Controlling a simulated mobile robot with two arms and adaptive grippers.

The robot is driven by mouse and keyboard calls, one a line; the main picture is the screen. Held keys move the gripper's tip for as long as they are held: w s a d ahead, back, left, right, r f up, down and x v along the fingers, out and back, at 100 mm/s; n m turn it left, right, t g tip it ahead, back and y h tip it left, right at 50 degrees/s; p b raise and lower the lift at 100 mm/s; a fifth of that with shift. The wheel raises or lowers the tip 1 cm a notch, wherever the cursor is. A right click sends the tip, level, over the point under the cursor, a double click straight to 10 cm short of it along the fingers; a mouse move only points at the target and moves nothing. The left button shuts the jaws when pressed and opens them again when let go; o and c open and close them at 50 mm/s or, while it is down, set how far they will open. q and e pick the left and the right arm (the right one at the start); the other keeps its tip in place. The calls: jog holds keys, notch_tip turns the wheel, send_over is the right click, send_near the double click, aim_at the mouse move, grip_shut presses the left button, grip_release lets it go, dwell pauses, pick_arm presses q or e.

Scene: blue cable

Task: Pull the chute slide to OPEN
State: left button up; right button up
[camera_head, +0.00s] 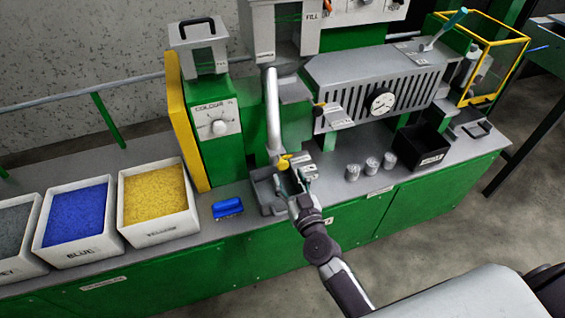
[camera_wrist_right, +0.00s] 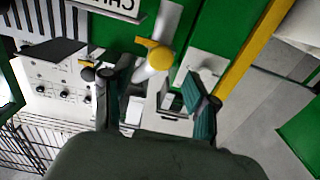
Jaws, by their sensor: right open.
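A yellow handle (camera_head: 283,161) sits low on the grey chute pipe (camera_head: 272,110), just above a grey open-topped box (camera_head: 265,188) on the bench. I cannot tell for certain whether this handle belongs to the chute slide. My right gripper (camera_head: 290,182) is at the box, close below the handle. In the right wrist view the gripper (camera_wrist_right: 158,85) is open, its two dark green fingers apart with nothing held between them. The yellow handle (camera_wrist_right: 153,53) shows just beyond the fingertips, with a white plate lettered "CH" (camera_wrist_right: 115,8) above. My left gripper is out of view.
A blue block (camera_head: 228,207) lies on the bench left of the box. Bins of blue (camera_head: 75,213) and yellow (camera_head: 156,192) granules stand further left. Several metal cups (camera_head: 371,166) and a black bin (camera_head: 421,147) stand to the right. A grey vented housing (camera_head: 375,85) is behind.

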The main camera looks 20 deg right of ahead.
aim_at(284, 166)
jog(key=shift+w+a, duration=0.1)
jog(key=shift+w, duration=2.7)
grip_shut()
